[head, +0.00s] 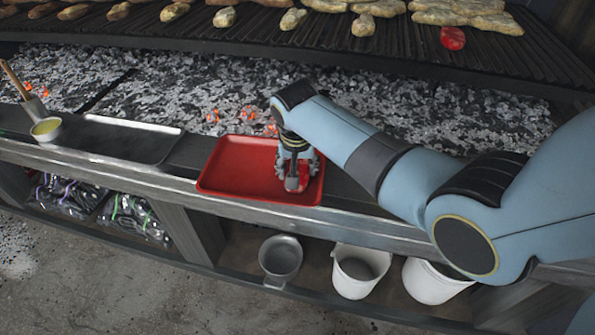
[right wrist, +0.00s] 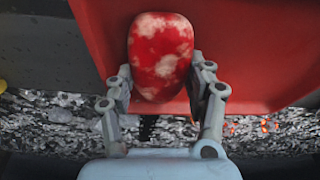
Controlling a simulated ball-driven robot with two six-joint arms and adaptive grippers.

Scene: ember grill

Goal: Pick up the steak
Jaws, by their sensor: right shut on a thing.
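A red steak with pale marbling (right wrist: 160,52) is between the fingers of my right gripper (right wrist: 160,78), which is shut on it. In the head view the steak (head: 294,184) shows partly below the right gripper (head: 297,172), at the right side of a red tray (head: 232,165). The gripper points down into the tray and hides part of the steak. I cannot tell whether the steak touches the tray floor. The red tray also shows behind the steak in the right wrist view (right wrist: 245,60). My left gripper is not in view.
Glowing coals (head: 190,85) lie behind the ledge, below a grill grate (head: 310,45) with several pieces of food, including a red piece (head: 452,38). A dark metal tray (head: 120,138) and a small pot (head: 46,128) stand at left. White buckets (head: 358,275) sit below.

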